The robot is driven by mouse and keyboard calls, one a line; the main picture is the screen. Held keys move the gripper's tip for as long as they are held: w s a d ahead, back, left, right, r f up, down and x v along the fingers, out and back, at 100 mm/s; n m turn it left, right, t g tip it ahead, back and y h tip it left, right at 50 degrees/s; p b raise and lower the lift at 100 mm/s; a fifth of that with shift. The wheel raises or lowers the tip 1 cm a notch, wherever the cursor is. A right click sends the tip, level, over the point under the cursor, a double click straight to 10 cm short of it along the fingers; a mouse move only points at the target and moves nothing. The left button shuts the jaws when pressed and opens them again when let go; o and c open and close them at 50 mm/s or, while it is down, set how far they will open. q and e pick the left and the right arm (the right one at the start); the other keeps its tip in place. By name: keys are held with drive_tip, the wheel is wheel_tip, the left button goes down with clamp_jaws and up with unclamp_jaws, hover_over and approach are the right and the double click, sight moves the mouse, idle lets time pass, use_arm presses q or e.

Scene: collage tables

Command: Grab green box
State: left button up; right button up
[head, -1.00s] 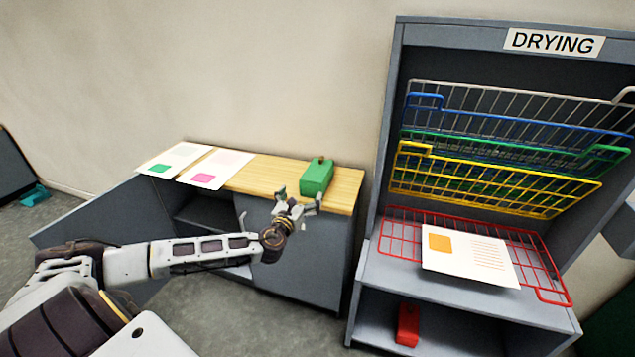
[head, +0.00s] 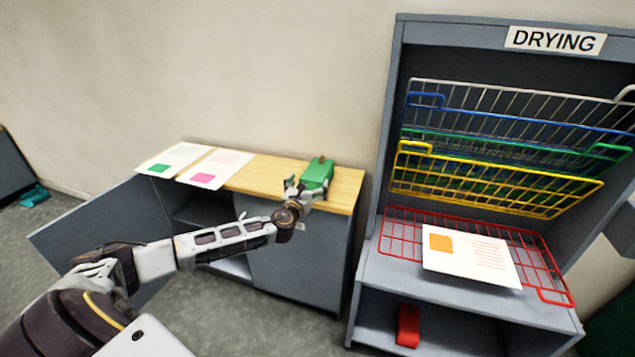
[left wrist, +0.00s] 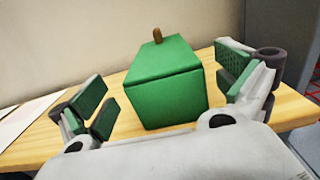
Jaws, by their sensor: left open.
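The green box (head: 318,172) stands on the right part of the wooden cabinet top, with a small brown knob on its lid. In the left wrist view the green box (left wrist: 166,84) sits between the two spread fingers. My left gripper (head: 306,190) is open at the near side of the box. In the left wrist view my left gripper (left wrist: 168,95) has green-padded fingers, one on each side of the box, with gaps showing. My right gripper is not in view.
Two sheets with a green (head: 160,168) and a pink patch (head: 203,178) lie left on the cabinet top (head: 262,172). The cabinet's left door (head: 110,235) is open. The drying rack (head: 375,270) stands at right, holding wire trays, an orange-patched sheet (head: 470,258) and a red object (head: 408,325) below.

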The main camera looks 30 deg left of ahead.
sight(314, 174)
use_arm(q)
drive_tip(key=shift+w, duration=0.15)
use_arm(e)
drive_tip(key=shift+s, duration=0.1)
use_arm(q)
drive_tip(key=shift+w, duration=0.15)
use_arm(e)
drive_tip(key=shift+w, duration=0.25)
use_arm(q)
drive_tip(key=shift+w+a, duration=0.15)
drive_tip(key=shift+w, duration=0.35)
drive_tip(key=shift+w+a+r, duration=0.1)
drive_tip(key=shift+w, duration=0.5)
drive_tip(key=shift+w+a+b, duration=0.1)
drive_tip(key=shift+w+b, duration=0.2)
drive_tip(key=shift+w, duration=0.3)
drive_tip(key=shift+w+a, duration=0.15)
drive_tip(key=shift+w, duration=0.5)
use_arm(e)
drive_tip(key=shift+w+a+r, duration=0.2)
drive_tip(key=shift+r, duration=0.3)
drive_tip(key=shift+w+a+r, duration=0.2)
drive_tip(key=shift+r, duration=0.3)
